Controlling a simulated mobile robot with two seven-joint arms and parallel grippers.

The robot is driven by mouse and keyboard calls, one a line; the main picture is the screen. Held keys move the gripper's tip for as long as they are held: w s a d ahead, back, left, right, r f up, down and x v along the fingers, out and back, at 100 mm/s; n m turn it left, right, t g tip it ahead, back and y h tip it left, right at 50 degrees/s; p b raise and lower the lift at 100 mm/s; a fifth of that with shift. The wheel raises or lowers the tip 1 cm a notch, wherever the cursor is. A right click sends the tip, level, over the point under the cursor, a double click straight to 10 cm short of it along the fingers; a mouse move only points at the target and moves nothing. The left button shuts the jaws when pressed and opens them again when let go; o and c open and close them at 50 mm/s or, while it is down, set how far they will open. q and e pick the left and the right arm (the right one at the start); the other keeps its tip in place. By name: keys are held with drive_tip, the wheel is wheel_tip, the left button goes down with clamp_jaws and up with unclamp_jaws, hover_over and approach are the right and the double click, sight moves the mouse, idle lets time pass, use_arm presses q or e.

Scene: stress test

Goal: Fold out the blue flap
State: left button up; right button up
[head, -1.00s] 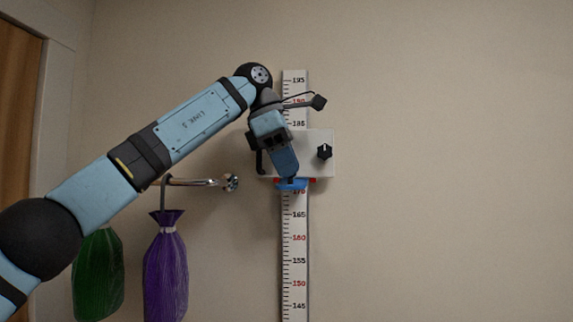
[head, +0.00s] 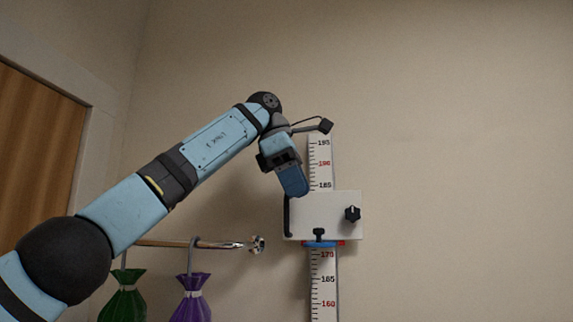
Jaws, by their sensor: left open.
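The blue flap (head: 321,245) sits at the lower edge of a white sliding box (head: 334,205) on the wall-mounted height scale (head: 323,282). It shows as a thin blue band with red at its end and a small black piece just above it. I cannot tell exactly how far it is folded. My left gripper (head: 297,193) is open and points down over the upper left part of the box, above the flap and apart from it. Its fingertips are hard to make out. My right gripper is not in view.
A black knob (head: 352,214) is on the right of the box. A wall rail (head: 190,244) at left carries a green bag (head: 123,300) and a purple bag (head: 191,302). A wooden door (head: 38,150) is at far left. The wall to the right is clear.

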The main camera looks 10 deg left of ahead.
use_arm(q)
drive_tip(key=shift+v, duration=2.65)
drive_tip(key=shift+f, duration=0.15)
